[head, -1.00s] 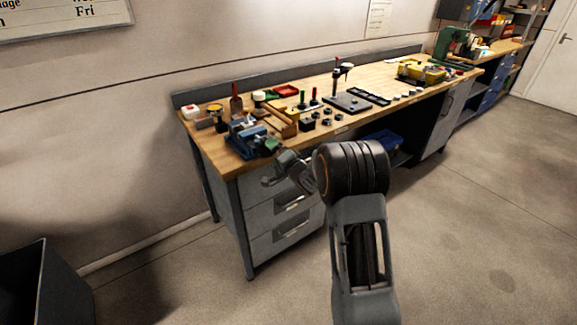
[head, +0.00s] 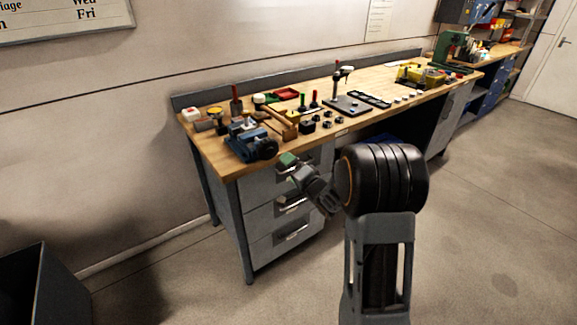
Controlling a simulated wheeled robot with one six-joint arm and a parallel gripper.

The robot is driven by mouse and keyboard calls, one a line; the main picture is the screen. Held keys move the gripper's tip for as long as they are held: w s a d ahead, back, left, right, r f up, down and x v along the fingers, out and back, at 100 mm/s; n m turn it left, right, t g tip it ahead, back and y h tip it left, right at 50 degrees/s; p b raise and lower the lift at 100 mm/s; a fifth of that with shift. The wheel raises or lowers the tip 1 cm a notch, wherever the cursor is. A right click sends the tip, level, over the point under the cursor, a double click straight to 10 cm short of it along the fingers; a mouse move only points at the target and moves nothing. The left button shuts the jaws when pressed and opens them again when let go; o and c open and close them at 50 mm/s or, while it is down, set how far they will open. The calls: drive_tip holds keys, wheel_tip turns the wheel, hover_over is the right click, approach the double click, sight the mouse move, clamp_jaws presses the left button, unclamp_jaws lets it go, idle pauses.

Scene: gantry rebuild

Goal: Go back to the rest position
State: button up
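My arm reaches up from the bottom right of the head view, with its thick black joint in front of the workbench. My gripper (head: 289,161) is small at the far end of the arm, in front of the bench's near edge, beside the upper drawer. A green patch shows at its tip; I cannot tell whether it is part of the gripper or something held. The fingers are too small to tell open from shut. The gripper appears apart from the blue vise (head: 251,144) at the bench's front left corner.
The wooden workbench (head: 378,84) holds a wooden rack, small black blocks, a black stand (head: 346,104) and a yellow item (head: 411,73). Drawers (head: 270,212) sit below. A dark bin (head: 42,285) stands at lower left. The floor at right is clear.

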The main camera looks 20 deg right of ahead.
drive_tip(key=s+d+f+n+g+h, duration=0.3)
drive_tip(key=d+f+g+h, duration=0.2)
drive_tip(key=f, duration=0.3)
drive_tip(key=s+n+g+h, duration=0.2)
drive_tip(key=s+g, duration=0.2)
drive_tip(key=s, duration=0.2)
drive_tip(key=s+a+r+n+g+p, duration=0.2)
drive_tip(key=s+a+r, duration=0.3)
drive_tip(key=s+r, duration=0.2)
drive_tip(key=s+a+r+n+g+y+p, duration=0.1)
drive_tip(key=s+a+r, duration=0.4)
drive_tip(key=s, duration=0.7)
wheel_tip(320, 180, up, 2)
drive_tip(key=shift+r+n+g+p, duration=0.2)
drive_tip(key=shift+n+g+p, duration=0.35)
drive_tip(key=shift+n+g, duration=0.4)
